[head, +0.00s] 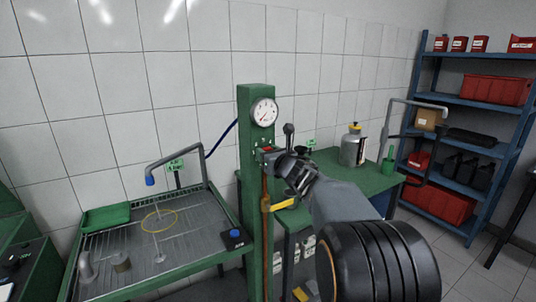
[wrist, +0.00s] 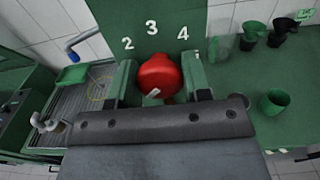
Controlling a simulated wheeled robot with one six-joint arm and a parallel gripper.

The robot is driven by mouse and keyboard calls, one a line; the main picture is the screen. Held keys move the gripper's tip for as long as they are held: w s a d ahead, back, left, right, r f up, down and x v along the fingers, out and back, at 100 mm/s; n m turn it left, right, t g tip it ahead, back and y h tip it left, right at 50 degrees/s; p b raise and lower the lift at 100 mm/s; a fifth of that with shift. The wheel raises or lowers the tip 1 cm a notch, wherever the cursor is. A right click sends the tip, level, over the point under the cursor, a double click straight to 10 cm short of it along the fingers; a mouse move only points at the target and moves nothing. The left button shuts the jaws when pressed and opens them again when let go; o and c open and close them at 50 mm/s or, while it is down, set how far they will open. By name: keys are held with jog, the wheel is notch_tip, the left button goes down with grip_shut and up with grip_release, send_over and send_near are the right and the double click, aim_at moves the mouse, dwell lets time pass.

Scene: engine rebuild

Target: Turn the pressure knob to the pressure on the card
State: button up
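The red pressure knob (wrist: 159,74) sits on the green panel below the white numbers 2, 3 and 4. It has a white mark on its near side, a little left of its middle. My gripper (wrist: 160,82) has one green finger on each side of the knob, with no clear gap to either; it looks shut on it. In the head view my gripper (head: 272,160) is at the green post, and only a bit of red shows there. The round white gauge (head: 264,112) is above it; its reading is too small to tell.
A sink tray (head: 120,245) with a bent spout (head: 168,158) is left of the post. A green bench (head: 345,172) at the right holds a metal canister (head: 352,150) and a green cup (wrist: 274,101). A blue shelf (head: 462,100) stands farther right.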

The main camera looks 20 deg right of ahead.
jog(key=c, duration=0.4)
jog(key=shift+m, duration=0.3)
